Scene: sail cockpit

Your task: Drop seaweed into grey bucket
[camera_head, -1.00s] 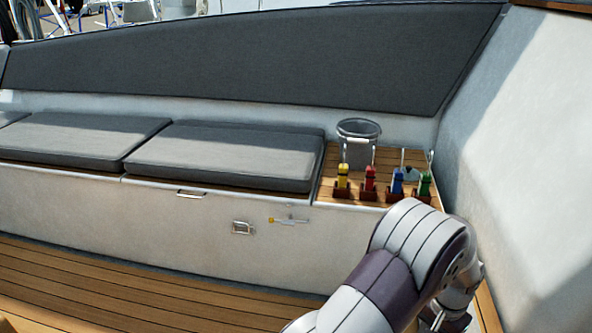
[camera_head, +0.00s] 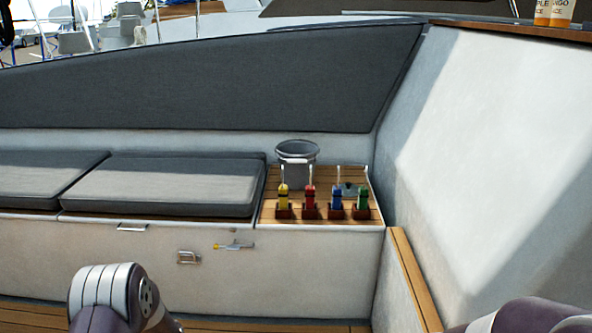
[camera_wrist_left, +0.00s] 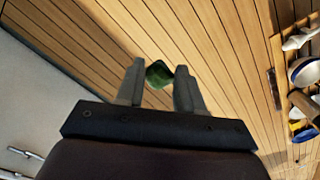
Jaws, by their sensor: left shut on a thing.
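The grey bucket (camera_head: 296,168) stands upright on the slatted wooden seat top at the right end of the bench in the head view. A dark green clump, the seaweed (camera_wrist_left: 158,74), is between the fingers of my left gripper (camera_wrist_left: 157,82) in the left wrist view. The gripper is shut on it, above wooden planking. In the head view only a link of my left arm shows at the lower left; its gripper is out of that view. Part of my right arm shows at the lower right corner, its gripper hidden below the frame.
Small yellow, red, blue and green handled items (camera_head: 309,203) stand in brown holders in front of the bucket. Grey cushions (camera_head: 165,184) lie left of it. A white sloped wall (camera_head: 480,160) rises at the right. Several items (camera_wrist_left: 303,100) lie at the wrist view's right edge.

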